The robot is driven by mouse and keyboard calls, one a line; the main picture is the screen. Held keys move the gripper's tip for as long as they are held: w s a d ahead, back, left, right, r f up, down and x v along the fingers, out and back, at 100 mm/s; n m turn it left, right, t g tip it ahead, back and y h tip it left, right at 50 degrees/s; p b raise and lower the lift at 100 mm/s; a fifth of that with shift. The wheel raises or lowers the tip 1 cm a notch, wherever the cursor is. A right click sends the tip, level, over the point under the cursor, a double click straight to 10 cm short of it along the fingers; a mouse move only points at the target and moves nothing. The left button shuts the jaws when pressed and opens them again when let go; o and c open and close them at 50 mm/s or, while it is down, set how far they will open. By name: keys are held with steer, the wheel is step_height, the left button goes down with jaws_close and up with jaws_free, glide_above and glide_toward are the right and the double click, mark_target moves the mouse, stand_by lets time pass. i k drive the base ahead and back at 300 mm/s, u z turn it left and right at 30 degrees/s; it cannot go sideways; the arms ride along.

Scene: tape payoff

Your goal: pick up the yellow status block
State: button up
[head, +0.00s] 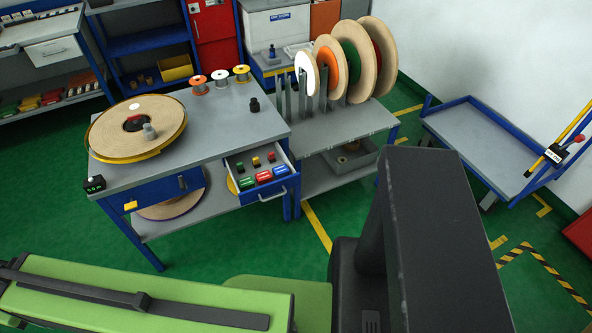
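A small yellow block (256,161) lies in the open drawer (283,189) of the grey-topped workbench (215,127). It sits between a small green block (240,167) and a small red block (271,155), in the row farther from me. Nearer in the drawer lie a larger green piece (246,183), a red piece (263,177) and a blue piece (280,171). The yellow block looks uncovered, but it is very small here. My gripper is not in view, and no finger shows near the drawer.
A large reel (106,144) and several small spools stand on the bench. Upright discs fill the rack (345,132) to its right. A blue-framed cart (480,140) stands at the right. Green floor is free before the bench. My dark and light-green body parts cover the lower foreground.

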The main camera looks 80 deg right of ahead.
mark_target(257, 164)
steer(key=u, duration=0.05)
steer(key=k, duration=0.65)
steer(key=z, duration=0.85)
steer(key=i, duration=1)
steer(key=u, duration=0.1)
